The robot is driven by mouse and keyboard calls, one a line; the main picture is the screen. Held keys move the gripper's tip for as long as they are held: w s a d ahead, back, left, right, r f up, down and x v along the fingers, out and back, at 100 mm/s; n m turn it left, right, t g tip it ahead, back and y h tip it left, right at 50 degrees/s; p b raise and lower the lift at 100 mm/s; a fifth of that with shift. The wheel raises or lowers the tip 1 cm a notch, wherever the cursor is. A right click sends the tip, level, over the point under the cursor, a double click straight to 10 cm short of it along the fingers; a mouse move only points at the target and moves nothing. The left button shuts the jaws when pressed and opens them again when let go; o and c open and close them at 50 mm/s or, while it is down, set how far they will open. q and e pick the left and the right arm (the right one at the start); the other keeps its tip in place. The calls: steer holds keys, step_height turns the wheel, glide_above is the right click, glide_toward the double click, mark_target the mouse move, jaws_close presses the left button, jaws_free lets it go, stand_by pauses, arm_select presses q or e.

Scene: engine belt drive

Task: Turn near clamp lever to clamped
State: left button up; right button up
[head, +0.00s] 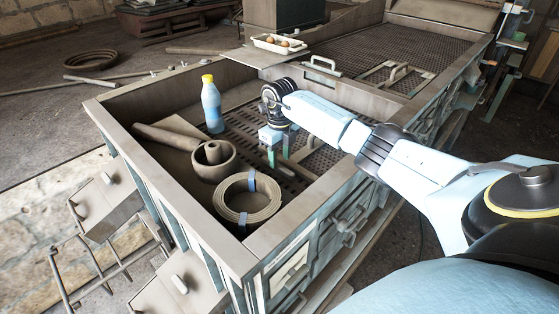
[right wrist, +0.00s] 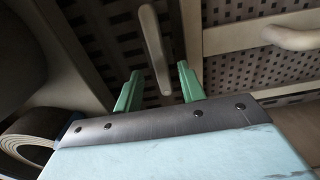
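A pale beige lever (right wrist: 154,45), a long rounded bar, shows in the right wrist view ahead of my right gripper (right wrist: 158,88). It lies in line with the gap between the two green fingers, which stand apart on either side of its near end. I cannot tell whether they touch it. In the head view my right gripper (head: 278,156) points down into the bin, over the perforated floor. The arm and fingers largely hide the lever there. My left gripper is not in view.
A second beige handle (right wrist: 293,38) is at the right in the wrist view. A coiled belt (head: 248,216) with blue bands, a round pot-like part (head: 212,166) and a blue bottle with yellow cap (head: 211,105) stand in the bin. The bin's wooden rim (head: 300,225) runs nearby.

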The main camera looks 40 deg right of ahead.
mark_target(278, 169)
step_height(278, 169, down, 2)
steer(key=shift+f, duration=0.1)
steer(key=shift+w+f, duration=0.1)
steer(key=shift+f, duration=0.15)
steer(key=shift+c, duration=0.4)
jaws_close()
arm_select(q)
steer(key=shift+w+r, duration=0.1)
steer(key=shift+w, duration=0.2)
